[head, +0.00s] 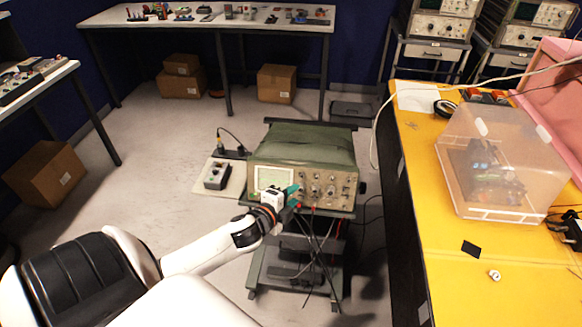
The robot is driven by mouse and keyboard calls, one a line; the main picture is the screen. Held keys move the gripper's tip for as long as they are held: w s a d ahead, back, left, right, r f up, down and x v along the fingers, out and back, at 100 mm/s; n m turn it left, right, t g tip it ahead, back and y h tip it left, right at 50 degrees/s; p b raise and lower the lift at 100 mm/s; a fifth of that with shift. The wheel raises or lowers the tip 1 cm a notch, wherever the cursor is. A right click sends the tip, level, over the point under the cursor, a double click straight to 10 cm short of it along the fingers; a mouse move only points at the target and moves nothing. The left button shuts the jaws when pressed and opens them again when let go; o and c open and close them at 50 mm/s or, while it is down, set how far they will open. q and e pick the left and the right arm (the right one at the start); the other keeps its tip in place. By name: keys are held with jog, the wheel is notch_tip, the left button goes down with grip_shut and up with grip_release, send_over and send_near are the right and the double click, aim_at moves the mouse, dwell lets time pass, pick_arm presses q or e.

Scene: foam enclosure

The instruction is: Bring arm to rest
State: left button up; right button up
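My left arm comes in from the lower left and reaches toward the middle of the head view. My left gripper (289,195) is in front of the lower left part of a green oscilloscope (335,182) on a cart (262,270). Green-teal parts show at the gripper's end, close to the front panel. I cannot tell whether it touches the panel or whether its fingers are open or shut. My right gripper is not in view.
A yellow table (450,265) stands at the right with a clear plastic box (490,150) on it. Cables hang below the oscilloscope. A white bench (215,22) with small items stands at the back. Cardboard boxes (277,84) sit on the floor. Open floor lies left of the cart.

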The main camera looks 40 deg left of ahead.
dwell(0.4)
pick_arm(q)
jog(key=s+d+f+n+g+b, duration=0.1)
jog(key=s+f+n+g, duration=0.2)
jog(key=s+f, duration=0.8)
jog(key=s+f+n+g+b, duration=0.1)
jog(key=s+f+n+g, duration=0.25)
jog(key=f, duration=1.55)
jog(key=s+d+f+n+g, duration=0.2)
jog(key=s+d+f, duration=0.2)
jog(key=s, duration=0.4)
jog(key=s+d+f+n+g+h+b, duration=0.1)
jog(key=s+d+f+n+g, duration=0.1)
jog(key=s+d+f, duration=0.2)
jog(key=s+d+f+n+g, duration=0.2)
jog(key=s+f, duration=0.7)
jog(key=s, duration=0.5)
jog(key=d+g, duration=0.1)
jog(key=d, duration=0.1)
jog(key=shift+s+d+f+h+b, duration=0.2)
jog(key=shift+d+h+b, duration=0.1)
jog(key=shift+b, duration=0.1)
jog(key=shift+w, duration=0.1)
